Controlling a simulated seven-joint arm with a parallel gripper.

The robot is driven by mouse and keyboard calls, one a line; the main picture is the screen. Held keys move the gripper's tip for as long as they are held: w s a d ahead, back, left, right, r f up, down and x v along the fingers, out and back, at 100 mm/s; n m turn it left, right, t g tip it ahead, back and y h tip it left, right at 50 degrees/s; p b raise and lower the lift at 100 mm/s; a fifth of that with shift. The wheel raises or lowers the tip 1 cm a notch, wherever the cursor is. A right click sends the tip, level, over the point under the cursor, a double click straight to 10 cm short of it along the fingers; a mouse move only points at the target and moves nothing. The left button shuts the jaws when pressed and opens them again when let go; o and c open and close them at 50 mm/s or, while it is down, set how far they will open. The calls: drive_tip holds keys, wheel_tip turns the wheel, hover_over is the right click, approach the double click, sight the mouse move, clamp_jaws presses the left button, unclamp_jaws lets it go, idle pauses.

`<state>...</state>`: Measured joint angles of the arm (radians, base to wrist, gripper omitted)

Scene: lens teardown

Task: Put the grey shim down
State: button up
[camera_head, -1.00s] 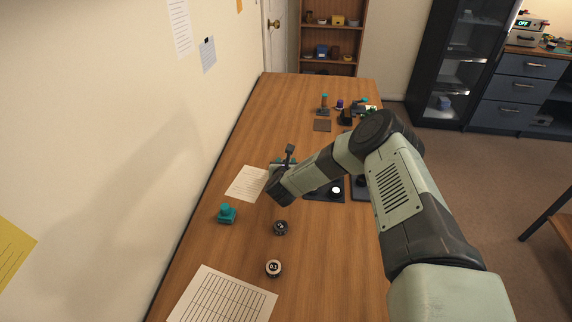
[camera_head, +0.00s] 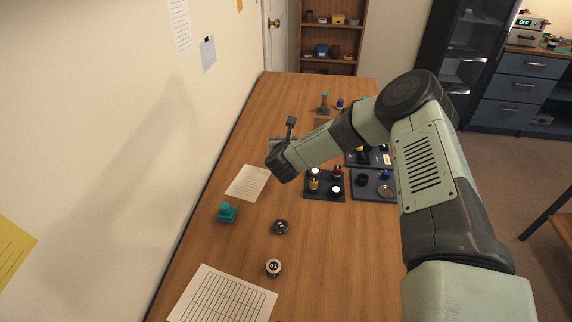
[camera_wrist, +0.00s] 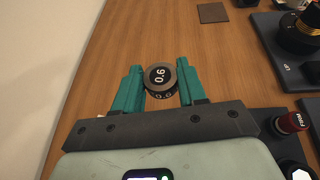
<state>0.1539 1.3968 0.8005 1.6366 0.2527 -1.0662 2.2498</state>
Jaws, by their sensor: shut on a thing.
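The grey shim (camera_wrist: 159,76) is a short round disc with a dark face marked 0.6. It sits between the teal fingertips of my gripper (camera_wrist: 160,84) in the wrist view, and the gripper is shut on it. Bare wood shows beyond the shim; I cannot tell how high it is above the table. In the head view my wrist hides the fingers and the shim.
Dark trays with parts (camera_head: 312,198) stand right of my gripper. A brown square pad (camera_wrist: 213,12) lies ahead. Nearer on the table are a paper sheet (camera_head: 247,183), a teal object (camera_head: 227,212), a dark disc (camera_head: 280,227) and a pale-topped disc (camera_head: 274,267).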

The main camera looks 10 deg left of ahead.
drive_tip(key=s+d+n+y, duration=0.2)
drive_tip(key=s+n+y, duration=0.1)
drive_tip(key=s, duration=0.3)
drive_tip(key=n+g+y, duration=0.3)
drive_tip(key=y, duration=0.1)
hover_over(288, 204)
wheel_tip(288, 204, down, 5)
drive_tip(key=shift+r, duration=0.2)
drive_tip(key=shift+f, duration=2.15)
drive_tip(key=shift+f, duration=0.15)
drive_tip(key=o, duration=1)
drive_tip(key=shift+o, duration=0.2)
